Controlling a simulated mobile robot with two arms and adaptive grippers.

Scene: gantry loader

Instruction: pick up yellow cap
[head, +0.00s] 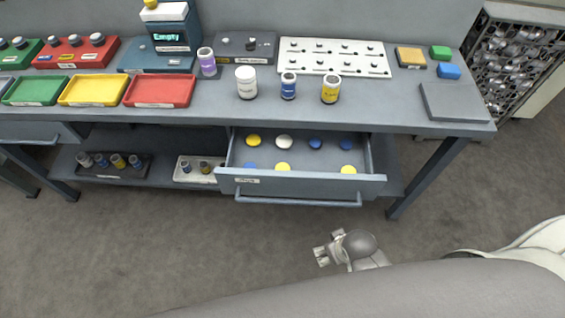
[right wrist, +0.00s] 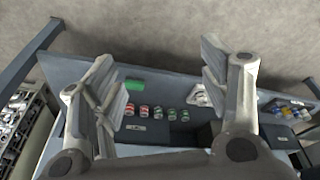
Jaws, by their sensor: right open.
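The open drawer (head: 300,183) holds several round caps. One yellow cap (head: 253,140) lies at its back left, a second yellow cap (head: 283,167) at the front middle, and a third yellow cap (head: 348,169) at the front right. White and blue caps lie among them. My right gripper (head: 322,255) is in front of the drawer, apart from it, over the floor. In the right wrist view its fingers (right wrist: 158,78) are spread wide with nothing between them. My left gripper is not in view.
On the bench stand a white jar (head: 246,83), a blue jar (head: 288,87) and a yellow-labelled jar (head: 330,90). Green, yellow and red trays lie at left. The drawer handle (head: 298,202) sticks out forward. The floor in front is clear.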

